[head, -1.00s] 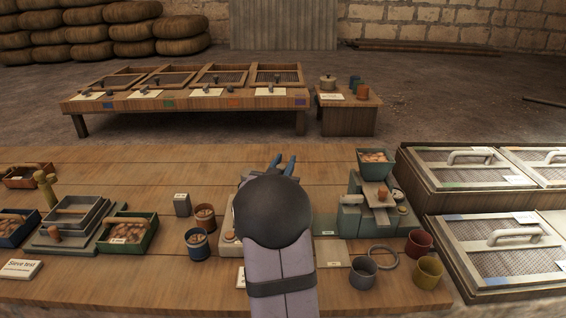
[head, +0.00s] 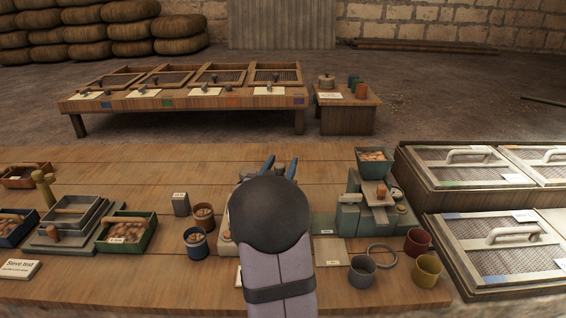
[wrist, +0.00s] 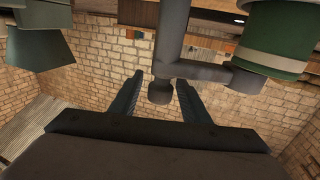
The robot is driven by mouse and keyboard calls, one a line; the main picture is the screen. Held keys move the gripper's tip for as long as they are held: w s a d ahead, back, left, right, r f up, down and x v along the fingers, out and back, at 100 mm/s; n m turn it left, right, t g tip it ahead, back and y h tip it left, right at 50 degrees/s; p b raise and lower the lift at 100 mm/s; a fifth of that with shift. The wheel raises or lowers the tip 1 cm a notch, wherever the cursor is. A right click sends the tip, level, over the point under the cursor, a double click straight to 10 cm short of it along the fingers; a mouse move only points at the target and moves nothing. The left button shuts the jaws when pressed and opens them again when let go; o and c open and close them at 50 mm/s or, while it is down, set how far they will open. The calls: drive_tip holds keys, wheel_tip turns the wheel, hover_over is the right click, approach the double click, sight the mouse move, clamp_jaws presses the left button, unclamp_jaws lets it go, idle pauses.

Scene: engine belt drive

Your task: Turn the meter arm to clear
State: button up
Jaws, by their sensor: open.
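My gripper (head: 280,167) is open over the middle of the wooden bench, its two blue-grey fingers apart. In the wrist view my gripper (wrist: 159,82) has its fingers on either side of a dark grey knob (wrist: 159,93), with no clear contact. The knob hangs below a grey post (wrist: 172,35) with a side bar (wrist: 205,70) running right; this looks like the meter arm. A green cylinder (wrist: 270,45) with a pale band is right of the post. In the head view my own arm hides this device, apart from a pale edge of its base.
Right of my arm stands a grey-green machine (head: 350,215) with a hopper (head: 375,160). Cups (head: 362,270) and a ring (head: 382,254) lie in front of it. The bench behind my gripper is clear.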

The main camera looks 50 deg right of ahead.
drive_tip(key=v, duration=0.5)
drive_tip(key=shift+s+a, duration=0.15)
drive_tip(key=shift+a, duration=0.1)
